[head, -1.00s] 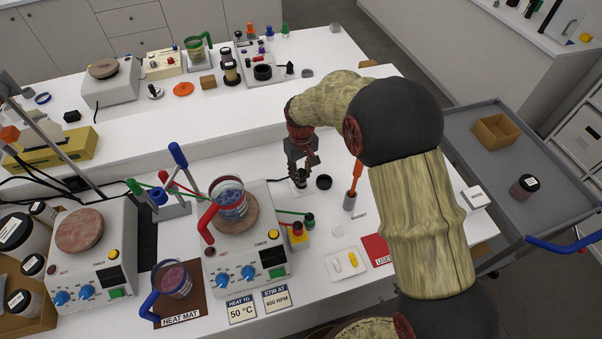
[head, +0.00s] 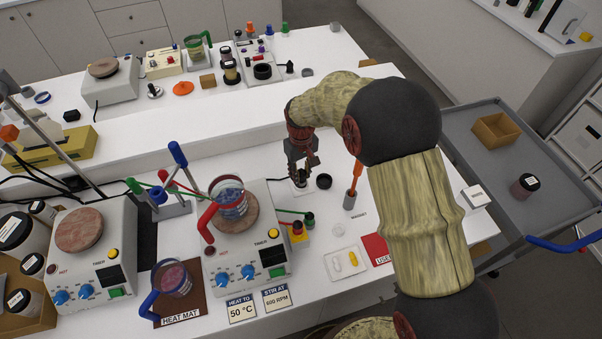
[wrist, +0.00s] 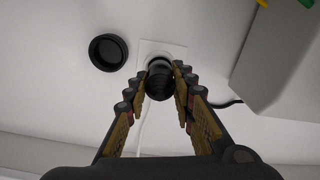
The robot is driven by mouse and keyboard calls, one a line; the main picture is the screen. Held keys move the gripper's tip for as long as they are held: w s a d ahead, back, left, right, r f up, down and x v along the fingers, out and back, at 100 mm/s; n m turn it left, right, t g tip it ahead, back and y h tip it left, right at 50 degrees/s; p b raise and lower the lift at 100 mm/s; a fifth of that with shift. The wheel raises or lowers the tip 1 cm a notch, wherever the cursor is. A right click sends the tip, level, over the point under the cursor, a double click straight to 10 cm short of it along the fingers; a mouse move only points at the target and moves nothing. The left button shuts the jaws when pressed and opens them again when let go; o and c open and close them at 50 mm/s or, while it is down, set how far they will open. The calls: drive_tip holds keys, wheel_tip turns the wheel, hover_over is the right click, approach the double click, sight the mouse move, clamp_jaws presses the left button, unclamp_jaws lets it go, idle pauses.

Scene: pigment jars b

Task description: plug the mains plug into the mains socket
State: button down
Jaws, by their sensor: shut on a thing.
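My gripper (head: 303,174) points down at the back middle of the near bench. In the wrist view my gripper (wrist: 160,75) is shut on the black, round mains plug (wrist: 159,82), one finger on each side. The plug is over a white square plate, which looks like the mains socket (wrist: 176,52). The plug hides the plate's middle, so I cannot tell whether it is seated or just above. In the head view the plate (head: 301,191) shows only in part under my fingers. A thin white cord runs towards my gripper in the wrist view.
A round black dish (head: 323,182) stands close to the right of the plate. A grey holder (head: 350,200) with an orange-handled tool is to the front right. The hot plate (head: 245,262) with a beaker (head: 230,200) stands left front. A black cable (wrist: 228,103) lies near the plate.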

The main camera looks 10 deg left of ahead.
sight(301, 170)
drive_tip(key=shift+f+b, duration=0.4)
drive_tip(key=shift+f, duration=0.5)
drive_tip(key=c, duration=1.4)
unclamp_jaws()
wheel_tip(301, 170, up, 12)
